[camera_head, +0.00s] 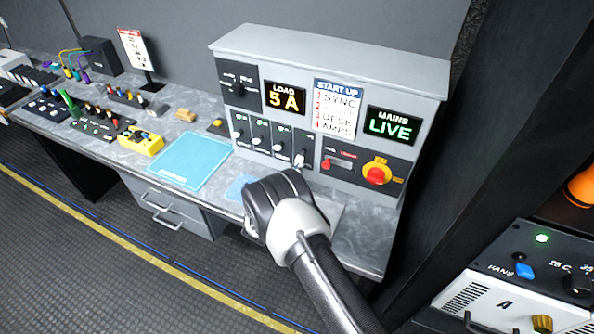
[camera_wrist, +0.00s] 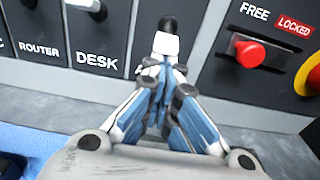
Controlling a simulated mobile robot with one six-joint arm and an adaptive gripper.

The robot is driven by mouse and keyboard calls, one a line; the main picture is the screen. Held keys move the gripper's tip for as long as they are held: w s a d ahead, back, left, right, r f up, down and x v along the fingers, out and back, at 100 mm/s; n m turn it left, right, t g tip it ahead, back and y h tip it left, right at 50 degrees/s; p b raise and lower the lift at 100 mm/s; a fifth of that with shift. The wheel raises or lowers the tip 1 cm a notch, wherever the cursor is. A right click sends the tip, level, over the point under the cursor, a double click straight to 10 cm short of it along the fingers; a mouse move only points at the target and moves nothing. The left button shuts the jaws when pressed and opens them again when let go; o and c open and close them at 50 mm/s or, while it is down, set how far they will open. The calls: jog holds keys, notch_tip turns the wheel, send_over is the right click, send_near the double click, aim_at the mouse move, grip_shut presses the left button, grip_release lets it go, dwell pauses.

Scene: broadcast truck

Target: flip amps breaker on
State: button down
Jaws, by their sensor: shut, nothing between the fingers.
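The amps breaker (camera_head: 306,151) is the rightmost of the row of breakers on the grey console. My gripper (camera_head: 299,161) is shut and empty, its fingertips right at this breaker from below. In the wrist view my gripper (camera_wrist: 166,48) covers most of the amps label, just right of the DESK label (camera_wrist: 97,60). A dark knob (camera_wrist: 167,24) shows just beyond the fingertips, apparently the amps lever. I cannot tell whether they touch or which way the lever is set.
Right of the breakers are a red knob (camera_wrist: 249,51) under FREE/LOCKED and a large red-and-yellow knob (camera_head: 377,174). The mains display (camera_head: 390,125) reads LIVE. A blue mat (camera_head: 190,160) lies on the counter to the left.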

aim_at(298, 162)
jog(key=shift+s+r+g+p, duration=0.1)
jog(key=shift+r+g+p, duration=0.15)
jog(key=shift+g+p, duration=0.05)
jog(key=r+g+p, duration=0.1)
jog(key=s+g+y+p, duration=0.1)
jog(key=g+p, duration=0.1)
jog(key=shift+a+r+g+y, duration=0.2)
jog(key=shift+r+g+y, duration=0.1)
jog(key=shift+r, duration=0.05)
jog(key=shift+w+r, duration=0.1)
jog(key=shift+r, duration=0.75)
jog(key=shift+a+r, duration=0.1)
jog(key=shift+r, duration=0.05)
